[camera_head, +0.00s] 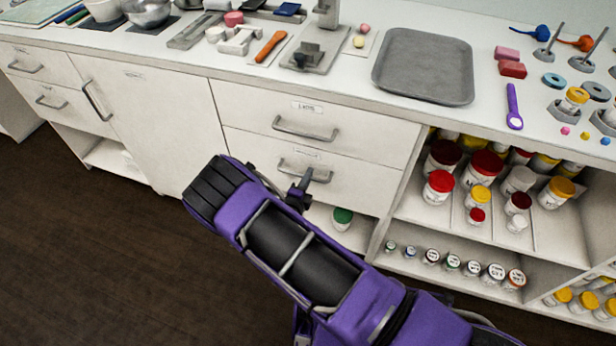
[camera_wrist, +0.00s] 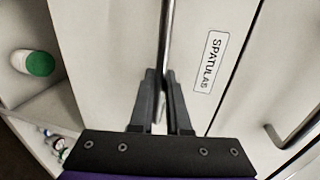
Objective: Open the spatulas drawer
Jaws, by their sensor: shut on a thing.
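The spatulas drawer (camera_head: 340,185) is the lower of two drawers in the middle of the white cabinet, and its front looks flush with the cabinet. Its label (camera_wrist: 209,62) reads SPATULAS in the wrist view. Its bar handle (camera_head: 289,167) shows in the head view, and the same handle (camera_wrist: 166,35) runs down between my fingers in the wrist view. My gripper (camera_head: 306,180) is shut on this handle; in the wrist view its fingertips (camera_wrist: 162,76) sit on either side of the bar. My purple arm covers the drawer's lower left part.
Another drawer (camera_head: 300,115) with its own handle is directly above. An open shelf (camera_head: 420,210) with several lidded jars is to the right. A green-lidded jar (camera_head: 343,218) stands below the drawer. The dark floor (camera_head: 90,240) in front is clear at left.

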